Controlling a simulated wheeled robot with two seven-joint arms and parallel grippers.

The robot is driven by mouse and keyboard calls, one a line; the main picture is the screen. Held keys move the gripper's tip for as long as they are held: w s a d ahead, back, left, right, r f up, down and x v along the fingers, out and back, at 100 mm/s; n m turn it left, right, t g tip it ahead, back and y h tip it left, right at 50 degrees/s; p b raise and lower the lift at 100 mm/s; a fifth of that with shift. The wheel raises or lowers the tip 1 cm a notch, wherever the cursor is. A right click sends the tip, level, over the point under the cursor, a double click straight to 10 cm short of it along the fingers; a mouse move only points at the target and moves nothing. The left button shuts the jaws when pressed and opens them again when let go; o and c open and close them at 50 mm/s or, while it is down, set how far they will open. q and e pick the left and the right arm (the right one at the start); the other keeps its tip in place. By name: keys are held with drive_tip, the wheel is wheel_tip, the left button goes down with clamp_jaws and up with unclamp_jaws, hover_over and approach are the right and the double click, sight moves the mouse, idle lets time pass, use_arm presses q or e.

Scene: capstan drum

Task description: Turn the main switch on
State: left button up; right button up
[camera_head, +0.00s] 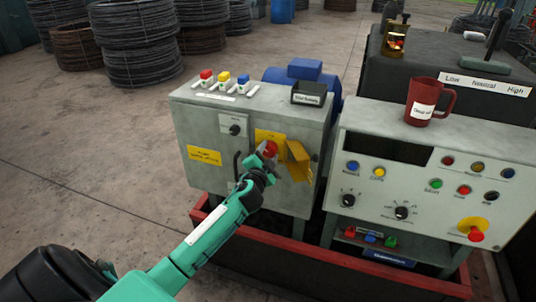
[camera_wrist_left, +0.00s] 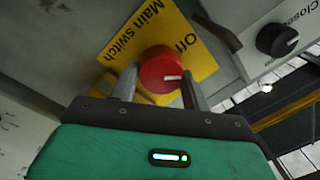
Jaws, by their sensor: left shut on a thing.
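The main switch is a red round knob (camera_head: 270,149) on a yellow plate (camera_head: 264,135) on the front of the grey cabinet. My left gripper (camera_head: 265,156) reaches it from the lower left and is shut on the knob. In the left wrist view the red knob (camera_wrist_left: 161,68) sits between the two grey fingers (camera_wrist_left: 160,86). Its white mark points right in that picture. My right gripper is out of view.
A hinged yellow flap (camera_head: 298,161) stands out just right of the knob. A black knob (camera_head: 234,129) is on the cabinet's left. A control console (camera_head: 395,155) with a red mug (camera_head: 424,101) stands at the right. A red tray rim (camera_head: 330,262) runs below.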

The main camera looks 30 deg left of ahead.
use_arm(q)
drive_tip(key=m, duration=0.4)
drive_tip(key=shift+m, duration=1)
drive_tip(key=shift+f+m+h+p, duration=0.1)
drive_tip(key=shift+m+h+p, duration=0.25)
drive_tip(key=shift+m, duration=1.55)
drive_tip(key=shift+f+m+t, duration=0.1)
drive_tip(key=shift+m+t, duration=0.2)
drive_tip(key=shift+m, duration=0.1)
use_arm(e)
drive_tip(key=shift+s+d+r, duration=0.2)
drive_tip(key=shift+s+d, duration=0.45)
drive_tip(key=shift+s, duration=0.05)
